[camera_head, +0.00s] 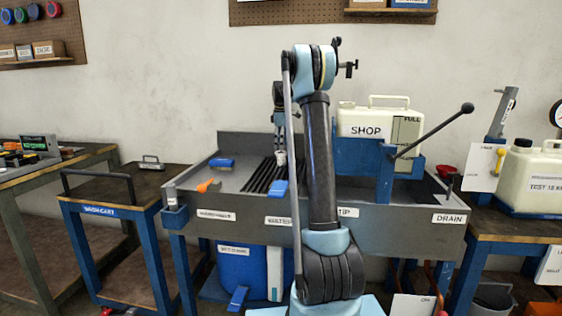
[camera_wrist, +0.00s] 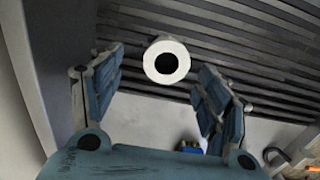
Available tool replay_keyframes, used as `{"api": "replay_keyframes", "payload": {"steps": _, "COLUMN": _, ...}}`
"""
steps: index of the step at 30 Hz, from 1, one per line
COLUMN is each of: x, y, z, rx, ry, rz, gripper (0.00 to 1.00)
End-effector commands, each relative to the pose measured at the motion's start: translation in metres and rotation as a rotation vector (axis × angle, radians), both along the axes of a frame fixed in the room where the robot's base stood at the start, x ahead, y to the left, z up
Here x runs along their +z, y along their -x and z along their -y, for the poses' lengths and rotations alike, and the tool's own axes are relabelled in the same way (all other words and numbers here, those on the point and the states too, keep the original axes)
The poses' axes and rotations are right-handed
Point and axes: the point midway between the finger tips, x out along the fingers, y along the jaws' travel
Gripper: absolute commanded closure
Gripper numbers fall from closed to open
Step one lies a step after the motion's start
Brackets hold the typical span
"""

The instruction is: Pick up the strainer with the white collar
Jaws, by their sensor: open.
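The strainer shows in the wrist view as a round white collar (camera_wrist: 166,60) with a dark centre. It lies between my two blue finger pads and touches neither that I can see. My gripper (camera_wrist: 163,72) is open around it, one finger on each side. In the head view my gripper (camera_head: 281,138) points down over the slatted part of the grey sink bench, behind my arm. A small pale piece (camera_head: 281,158) just below its fingers looks like the collar. The rest of the strainer is hidden.
Dark slats (camera_head: 262,176) lie under the gripper. An orange piece (camera_head: 206,185) and a blue piece (camera_head: 221,162) lie on the bench's left. A white SHOP jug (camera_head: 408,122) stands right, near a long black-knobbed lever (camera_head: 435,130). The bench has raised edges.

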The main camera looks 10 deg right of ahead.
Motion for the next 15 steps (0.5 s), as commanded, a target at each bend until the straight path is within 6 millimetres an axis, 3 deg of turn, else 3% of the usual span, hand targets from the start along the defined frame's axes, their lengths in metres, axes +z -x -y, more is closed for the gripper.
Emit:
{"api": "replay_keyframes", "payload": {"steps": 5, "x": -0.008, "y": 0.001, "z": 0.0, "rx": 0.0, "ry": 0.0, "rz": 0.0, "gripper": 0.31}}
{"api": "replay_keyframes", "payload": {"steps": 15, "x": -0.049, "y": 0.007, "z": 0.0, "rx": 0.0, "ry": 0.0, "rz": 0.0, "gripper": 0.31}}
